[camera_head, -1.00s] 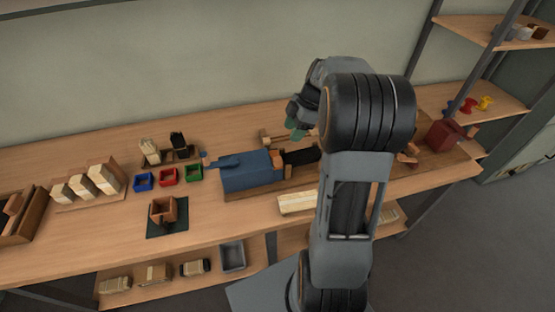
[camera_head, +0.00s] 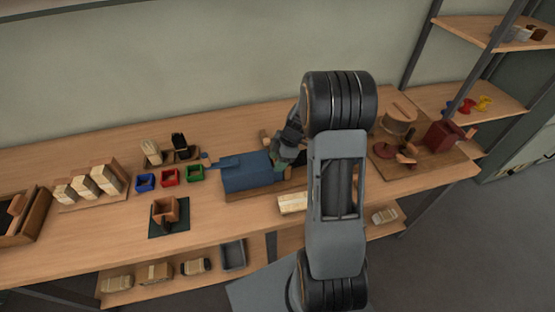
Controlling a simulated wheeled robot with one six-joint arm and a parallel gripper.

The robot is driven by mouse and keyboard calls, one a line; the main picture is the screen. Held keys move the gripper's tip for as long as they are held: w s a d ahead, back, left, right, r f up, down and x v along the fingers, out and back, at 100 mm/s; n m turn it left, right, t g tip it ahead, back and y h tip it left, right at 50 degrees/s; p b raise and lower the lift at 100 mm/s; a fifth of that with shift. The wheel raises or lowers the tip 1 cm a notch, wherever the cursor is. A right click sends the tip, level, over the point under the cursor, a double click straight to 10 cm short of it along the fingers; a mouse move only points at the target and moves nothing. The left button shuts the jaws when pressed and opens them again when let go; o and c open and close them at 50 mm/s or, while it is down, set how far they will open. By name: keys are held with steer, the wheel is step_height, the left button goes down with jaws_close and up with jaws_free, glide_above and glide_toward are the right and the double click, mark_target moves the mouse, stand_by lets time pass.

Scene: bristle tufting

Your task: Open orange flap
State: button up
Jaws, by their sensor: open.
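A blue machine (camera_head: 247,178) sits on a wooden base on the workbench, left of my arm. The orange flap is at the machine's right end, and my gripper and wrist hide it now. My gripper (camera_head: 282,163) points down at that right end of the blue machine, very close to it. The jaws are open, but the fingertips are small and dark. I cannot tell whether they touch the flap.
Blue (camera_head: 145,182), red (camera_head: 168,175) and green (camera_head: 194,173) bins stand left of the machine. A wooden box (camera_head: 164,210) on a dark mat is in front of them. A round wooden device (camera_head: 397,121) and a dark red box (camera_head: 444,134) stand at the right. Bare bench (camera_head: 95,230) lies front left.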

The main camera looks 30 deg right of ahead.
jaws_close()
stand_by(0.6)
